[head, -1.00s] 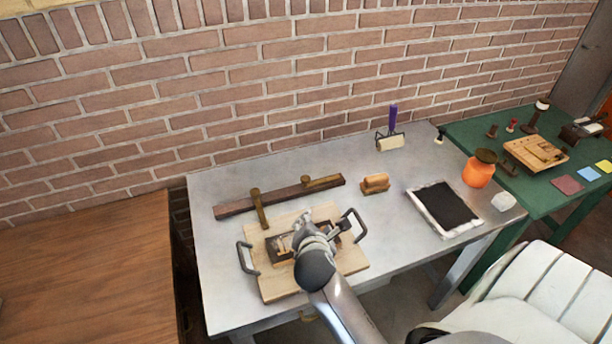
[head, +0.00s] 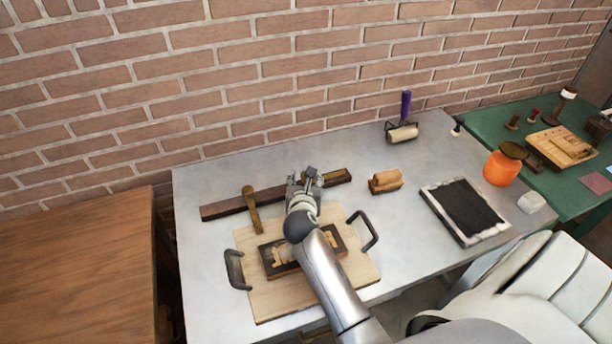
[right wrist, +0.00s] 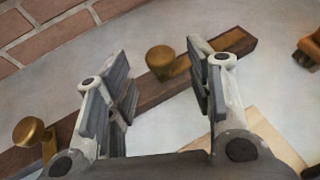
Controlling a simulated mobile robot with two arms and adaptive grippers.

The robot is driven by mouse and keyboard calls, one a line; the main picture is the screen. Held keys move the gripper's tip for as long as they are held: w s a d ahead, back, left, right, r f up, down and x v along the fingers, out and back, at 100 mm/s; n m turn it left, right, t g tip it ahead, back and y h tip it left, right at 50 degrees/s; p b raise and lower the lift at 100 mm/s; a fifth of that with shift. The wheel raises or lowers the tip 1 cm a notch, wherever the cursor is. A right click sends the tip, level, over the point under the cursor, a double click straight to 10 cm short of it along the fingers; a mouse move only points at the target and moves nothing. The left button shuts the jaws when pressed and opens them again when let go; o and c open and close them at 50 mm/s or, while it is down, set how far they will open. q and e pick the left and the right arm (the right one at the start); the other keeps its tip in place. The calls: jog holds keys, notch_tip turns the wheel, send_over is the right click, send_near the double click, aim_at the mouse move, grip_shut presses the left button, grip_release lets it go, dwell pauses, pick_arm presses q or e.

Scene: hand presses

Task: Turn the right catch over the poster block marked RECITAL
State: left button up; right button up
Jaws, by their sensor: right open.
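A dark wooden bar (head: 228,208) lies behind a pale board (head: 262,300). The left brass catch (head: 251,212) is turned across the bar, its end over the board's rear edge. The right brass catch (right wrist: 162,60) lies along the bar; in the head view my arm hides most of it. A dark-framed block (head: 268,264) lies on the board, partly hidden by my arm; no lettering is readable. My right gripper (head: 308,176) is above the bar at the right catch. In the right wrist view its fingers are apart, with the catch's knob showing between them. My left gripper is not in view.
The board has black handles (head: 236,270) on both sides. Right of the bar are a tan wooden-backed brush (head: 385,181), a roller (head: 402,133) and a black slab (head: 462,208). A brick wall stands behind. The table's left rear corner is clear.

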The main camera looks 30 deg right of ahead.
jog(key=x, duration=0.3)
jog(key=shift+w+d, duration=0.15)
jog(key=shift+w, duration=0.05)
jog(key=shift+w+d+f, duration=0.1)
jog(key=shift+w+f, duration=0.05)
jog(key=shift+c, duration=1.1)
jog(key=c, duration=0.5)
grip_shut()
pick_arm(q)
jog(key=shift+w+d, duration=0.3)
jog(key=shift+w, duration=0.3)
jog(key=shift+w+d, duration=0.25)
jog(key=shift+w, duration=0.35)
